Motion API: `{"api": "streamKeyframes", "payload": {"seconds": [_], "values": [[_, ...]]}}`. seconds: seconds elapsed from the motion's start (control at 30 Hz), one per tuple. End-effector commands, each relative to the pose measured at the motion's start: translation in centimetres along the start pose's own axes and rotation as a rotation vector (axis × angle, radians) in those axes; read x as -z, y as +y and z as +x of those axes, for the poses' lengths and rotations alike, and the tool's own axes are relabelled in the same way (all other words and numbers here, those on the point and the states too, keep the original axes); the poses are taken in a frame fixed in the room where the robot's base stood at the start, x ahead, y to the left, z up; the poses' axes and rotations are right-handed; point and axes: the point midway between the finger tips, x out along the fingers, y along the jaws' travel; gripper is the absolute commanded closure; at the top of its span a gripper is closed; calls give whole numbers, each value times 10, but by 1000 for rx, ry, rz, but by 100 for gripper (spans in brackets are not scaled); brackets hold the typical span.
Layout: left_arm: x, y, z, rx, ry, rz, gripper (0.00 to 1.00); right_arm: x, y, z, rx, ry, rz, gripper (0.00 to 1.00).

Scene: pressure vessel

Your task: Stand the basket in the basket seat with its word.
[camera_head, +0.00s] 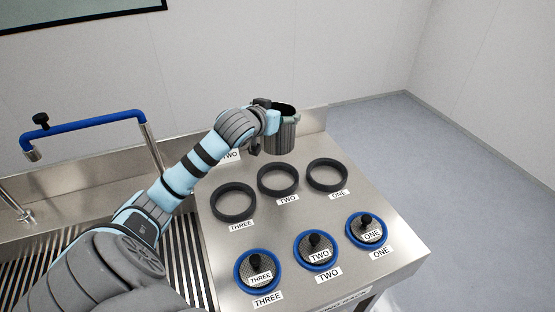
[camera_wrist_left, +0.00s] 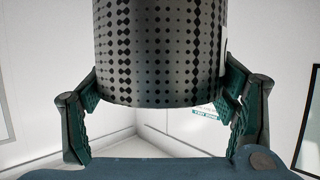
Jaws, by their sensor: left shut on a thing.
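My left gripper (camera_head: 268,121) is shut on a grey perforated metal basket (camera_head: 282,138), held upright above the back of the steel counter. In the left wrist view the basket (camera_wrist_left: 160,45) sits between the two fingers; no word shows on its visible side. Three black ring seats stand in front of the basket, all empty: THREE (camera_head: 234,217) at left, TWO (camera_head: 280,192) in the middle, ONE (camera_head: 328,188) at right. Each has its word on a white label in front. Another label reading TWO (camera_head: 231,155) lies behind my arm, partly hidden. My right gripper is out of view.
Three blue-rimmed lids with black knobs, THREE (camera_head: 244,285), TWO (camera_head: 302,258) and ONE (camera_head: 356,238), lie along the counter's front. A sink with a blue-sleeved tap (camera_head: 90,123) and slatted drainer is at left. A raised steel edge runs behind the counter.

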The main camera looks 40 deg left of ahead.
Motion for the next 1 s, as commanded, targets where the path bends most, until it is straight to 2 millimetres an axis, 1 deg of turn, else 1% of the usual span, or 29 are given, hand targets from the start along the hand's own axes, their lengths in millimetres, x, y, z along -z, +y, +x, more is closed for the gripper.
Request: {"api": "streamKeyframes", "payload": {"seconds": [0.03, 0.1, 0.2, 0.3, 0.43, 0.53, 0.6, 0.67, 0.9, 0.93, 1.0], "values": [[-20, 0, 7, 0, -5, 1, 81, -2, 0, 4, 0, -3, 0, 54], [-42, 0, 16, -1, -5, 1, 81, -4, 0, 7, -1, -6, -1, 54], [-72, 0, 28, -1, -4, 1, 81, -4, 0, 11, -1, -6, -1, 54], [-92, 0, 37, -2, -2, 2, 81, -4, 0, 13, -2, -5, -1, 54], [-107, 0, 44, -3, 1, 3, 81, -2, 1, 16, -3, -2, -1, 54], [-127, 0, 52, -3, -2, 3, 81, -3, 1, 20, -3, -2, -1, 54], [-138, 0, 56, -3, 0, 4, 81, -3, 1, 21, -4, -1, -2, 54], [-141, 1, 57, -4, 2, 5, 81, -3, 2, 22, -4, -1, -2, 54], [-140, 0, 57, -4, 2, 5, 81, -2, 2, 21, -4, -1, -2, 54], [-141, 0, 57, -3, 0, 4, 16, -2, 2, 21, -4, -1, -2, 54], [-140, 0, 57, -3, 0, 4, 5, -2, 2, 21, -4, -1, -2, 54]]}}
